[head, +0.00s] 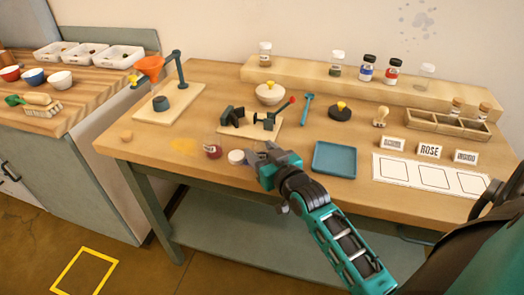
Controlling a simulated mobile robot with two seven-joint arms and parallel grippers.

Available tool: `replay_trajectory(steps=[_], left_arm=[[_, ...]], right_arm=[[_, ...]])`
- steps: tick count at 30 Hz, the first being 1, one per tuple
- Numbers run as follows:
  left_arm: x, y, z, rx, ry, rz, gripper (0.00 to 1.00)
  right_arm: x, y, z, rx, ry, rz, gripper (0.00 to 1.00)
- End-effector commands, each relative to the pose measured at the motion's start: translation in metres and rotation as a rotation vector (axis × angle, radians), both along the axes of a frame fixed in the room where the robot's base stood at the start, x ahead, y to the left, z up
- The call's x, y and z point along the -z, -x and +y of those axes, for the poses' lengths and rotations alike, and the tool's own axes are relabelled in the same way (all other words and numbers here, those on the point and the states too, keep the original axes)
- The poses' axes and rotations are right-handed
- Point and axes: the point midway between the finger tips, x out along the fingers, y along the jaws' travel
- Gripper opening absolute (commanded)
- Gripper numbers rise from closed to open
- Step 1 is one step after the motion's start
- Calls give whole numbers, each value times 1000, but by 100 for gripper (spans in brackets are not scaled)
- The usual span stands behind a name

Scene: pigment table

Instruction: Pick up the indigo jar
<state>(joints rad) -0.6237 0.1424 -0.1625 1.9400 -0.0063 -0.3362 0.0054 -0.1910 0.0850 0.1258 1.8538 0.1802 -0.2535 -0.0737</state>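A jar with a dark lid and a blue label (367,68) stands upright on the raised wooden shelf at the back; it looks like the indigo one, but its label is too small to read. A small jar with a white lid and a bluish rim (237,157) is at the table's front edge, and its contents are hard to tell. My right gripper (258,152) is just right of this small jar, low over the front edge. Its fingers look apart, with nothing seen between them. My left gripper is out of view.
A jar of red pigment (212,149) lies left of the small jar, by a yellow powder patch (183,146). A blue tray (335,159) is right of my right gripper. A red-labelled jar (392,71) stands beside the blue-labelled one. Name cards (429,151) stand behind a white marked sheet (430,176).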

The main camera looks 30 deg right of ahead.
Motion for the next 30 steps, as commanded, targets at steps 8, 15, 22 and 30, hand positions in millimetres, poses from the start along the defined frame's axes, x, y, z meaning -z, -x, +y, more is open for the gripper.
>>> replay_trajectory(steps=[8, 15, 22, 30], left_arm=[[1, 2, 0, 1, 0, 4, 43], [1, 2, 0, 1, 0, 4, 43], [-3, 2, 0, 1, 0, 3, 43], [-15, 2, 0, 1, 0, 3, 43]], right_arm=[[0, 0, 0, 0, 0, 0, 24], [-1, 0, 0, 0, 0, -2, 20], [-14, 0, 0, 0, -1, -5, 20], [-67, 0, 0, 1, 1, -8, 20]])
